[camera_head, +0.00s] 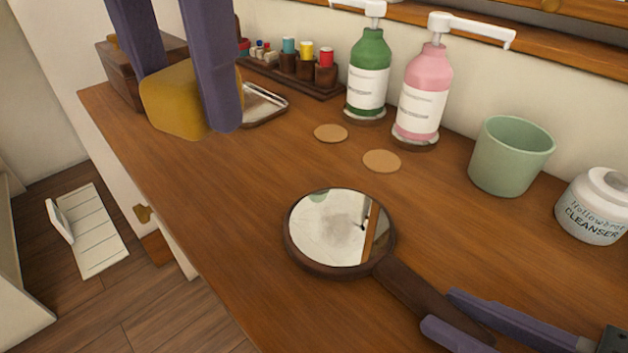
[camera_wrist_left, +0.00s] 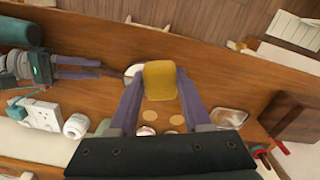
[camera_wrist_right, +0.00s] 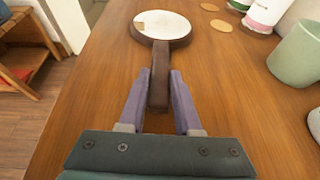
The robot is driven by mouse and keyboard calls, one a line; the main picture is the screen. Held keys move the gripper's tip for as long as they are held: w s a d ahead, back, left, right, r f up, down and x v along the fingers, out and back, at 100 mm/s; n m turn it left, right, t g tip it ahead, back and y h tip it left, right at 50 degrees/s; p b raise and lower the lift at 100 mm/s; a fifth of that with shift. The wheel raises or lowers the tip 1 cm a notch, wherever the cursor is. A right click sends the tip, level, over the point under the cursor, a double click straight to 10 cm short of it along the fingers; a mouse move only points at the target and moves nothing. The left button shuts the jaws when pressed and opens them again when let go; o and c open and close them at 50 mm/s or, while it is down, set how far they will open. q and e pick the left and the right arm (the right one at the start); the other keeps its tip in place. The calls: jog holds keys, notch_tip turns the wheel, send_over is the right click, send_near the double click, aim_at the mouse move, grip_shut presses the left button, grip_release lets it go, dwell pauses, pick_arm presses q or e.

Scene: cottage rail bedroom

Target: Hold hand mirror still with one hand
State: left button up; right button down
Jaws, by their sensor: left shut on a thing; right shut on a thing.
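The hand mirror (camera_head: 328,232) lies on the wooden table, its round glass facing up and its dark wooden handle pointing to the lower right. My right gripper (camera_head: 462,322) is shut on the handle; the right wrist view shows the handle (camera_wrist_right: 158,85) between its two purple fingers (camera_wrist_right: 158,98). My left gripper (camera_head: 190,95) is shut on a yellow block-like thing (camera_head: 178,105) at the left end of the table. The left wrist view shows this yellow thing (camera_wrist_left: 159,80) between the fingertips (camera_wrist_left: 160,85).
A small metal tray (camera_head: 264,106) sits beside the left gripper, partly hidden. Green (camera_head: 368,75) and pink (camera_head: 423,95) pump bottles, two cork coasters (camera_head: 381,161), a green cup (camera_head: 510,157) and a cleanser jar (camera_head: 594,208) stand along the back. The table's middle left is clear.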

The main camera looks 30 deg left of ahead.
pick_arm(q)
jog(key=w+d+f, duration=0.2)
jog(key=w+f, duration=0.1)
jog(key=w, duration=0.4)
send_over(315, 210)
notch_tip(315, 210, down, 5)
jog(key=shift+a+f, duration=0.1)
jog(key=shift+f, duration=2.6)
jog(key=shift+f, duration=1.05)
